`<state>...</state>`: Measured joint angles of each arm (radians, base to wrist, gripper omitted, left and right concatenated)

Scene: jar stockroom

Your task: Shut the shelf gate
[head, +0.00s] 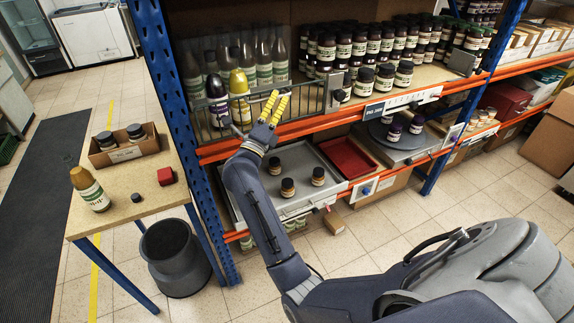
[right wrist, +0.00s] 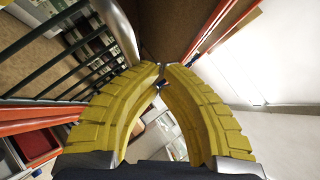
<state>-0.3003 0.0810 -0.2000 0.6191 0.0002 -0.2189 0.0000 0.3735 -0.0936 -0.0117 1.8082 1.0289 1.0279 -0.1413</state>
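The shelf gate (head: 309,98), a low frame of thin dark upright bars, stands at the front of the upper shelf's left part, before the tall bottles. Its bars also show at the left of the right wrist view (right wrist: 62,62). The shelf front to its right, before the dark jars, has no bars. My right gripper (head: 279,95) is at the gate in the head view, with its yellow fingers in front of some bars. In the right wrist view its fingertips (right wrist: 163,68) meet, with nothing clearly held between them. Whether they touch the gate I cannot tell. My left gripper is out of view.
A grey block (head: 336,91) stands at the shelf edge by the gate's right end; another (head: 463,62) is farther right. Below are a grey tray (head: 232,200) with jars and a red tray (head: 347,157).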

